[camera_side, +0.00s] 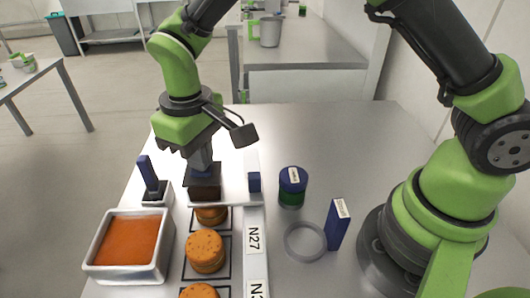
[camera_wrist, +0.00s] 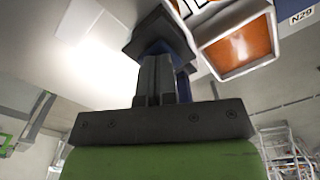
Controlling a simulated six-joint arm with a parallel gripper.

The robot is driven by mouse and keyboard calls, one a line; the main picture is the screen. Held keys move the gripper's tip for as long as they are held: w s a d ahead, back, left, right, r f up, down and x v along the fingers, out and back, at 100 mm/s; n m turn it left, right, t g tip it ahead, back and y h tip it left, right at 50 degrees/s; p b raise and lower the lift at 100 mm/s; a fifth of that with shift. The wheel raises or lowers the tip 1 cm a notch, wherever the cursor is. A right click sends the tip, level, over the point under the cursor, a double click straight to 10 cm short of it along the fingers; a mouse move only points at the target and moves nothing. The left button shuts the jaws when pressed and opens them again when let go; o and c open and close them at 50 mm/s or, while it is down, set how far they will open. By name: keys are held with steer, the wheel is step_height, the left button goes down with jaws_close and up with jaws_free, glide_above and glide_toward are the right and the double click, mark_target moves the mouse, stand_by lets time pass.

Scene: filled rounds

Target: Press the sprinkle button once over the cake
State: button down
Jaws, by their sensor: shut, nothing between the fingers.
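My gripper (camera_side: 200,168) is shut and points down at the dark brown box (camera_side: 204,189) with a blue top, which looks like the sprinkle dispenser. The fingertips are at or just above the blue top; I cannot tell whether they touch it or how far it is pressed. In the wrist view, my gripper (camera_wrist: 163,75) ends at the blue part (camera_wrist: 160,32) over the dark box. An orange-brown round cake (camera_side: 211,216) sits directly below the box, its upper part hidden. A second cake (camera_side: 205,251) and a third (camera_side: 199,291) stand in marked squares in front.
A white tray of orange filling (camera_side: 92,262) stands left, with a blue-handled tool in a holder (camera_side: 157,192) behind it. A labelled rail (camera_side: 254,265) runs right of the cakes. Beyond it are a blue-green jar (camera_side: 292,188), grey ring (camera_side: 290,245) and blue block (camera_side: 336,226).

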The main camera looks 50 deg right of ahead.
steer(key=shift+r, duration=1.65)
step_height(320, 180, up, 6)
stand_by(0.3)
steer(key=shift+r, duration=0.1)
steer(key=s+d+r+m+t+y, duration=0.2)
steer(key=s+d+r+m+t, duration=0.15)
steer(key=s+d+r, duration=0.5)
steer(key=s+d+m+t, duration=0.3)
steer(key=s+d, duration=0.2)
steer(key=s, duration=0.4)
steer(key=shift+s+t, duration=0.35)
